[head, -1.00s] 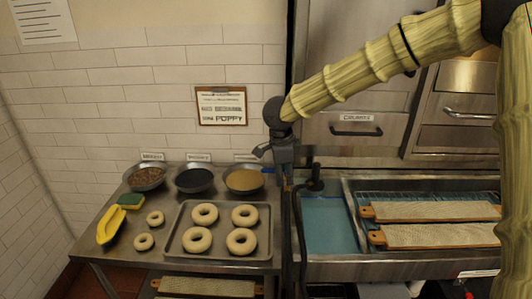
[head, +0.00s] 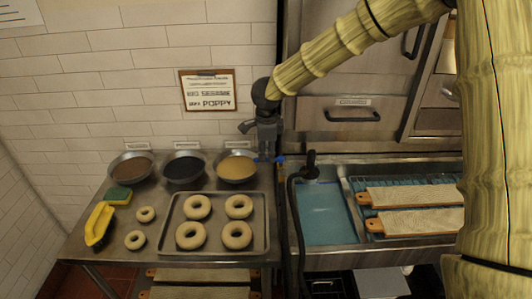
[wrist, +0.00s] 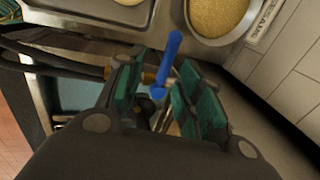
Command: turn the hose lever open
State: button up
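The blue hose lever (wrist: 168,60) shows in the wrist view as a narrow bar with a round end, beside a brass-coloured fitting (wrist: 150,78). Its near end lies between the teal-padded fingers of my gripper (wrist: 160,97), which are apart with space around the lever. In the head view, bits of the blue lever (head: 281,160) show by the fingertips of my gripper (head: 266,156), at the back between the bench and the sink. The gripper hides part of it. The black hose (head: 297,225) hangs down beside the sink; its dark nozzle (head: 311,167) stands upright.
Left of the gripper are metal bowls, the nearest with sesame-coloured seeds (head: 236,168). A tray (head: 261,246) of bagels sits in front of them. The blue-floored sink (head: 328,220) and cloth-covered boards (head: 415,195) are to the right. The wall is close behind.

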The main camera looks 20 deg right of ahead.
jog(key=w+f, duration=0.1)
jog(key=f, duration=0.1)
jog(key=w+f, duration=0.2)
jog(key=shift+w+f, duration=0.15)
jog(key=shift+w, duration=0.05)
jog(key=shift+s+r, duration=0.35)
jog(key=shift+s, duration=0.3)
jog(key=shift+s+r, duration=0.3)
jog(key=shift+s, duration=0.3)
jog(key=shift+w+f, duration=0.1)
jog(key=shift+c, duration=1.2)
jog(key=shift+w+f, duration=0.55)
jog(key=shift+w, duration=0.2)
grip_shut()
jog(key=shift+s+r, duration=0.1)
jog(key=shift+r, duration=0.1)
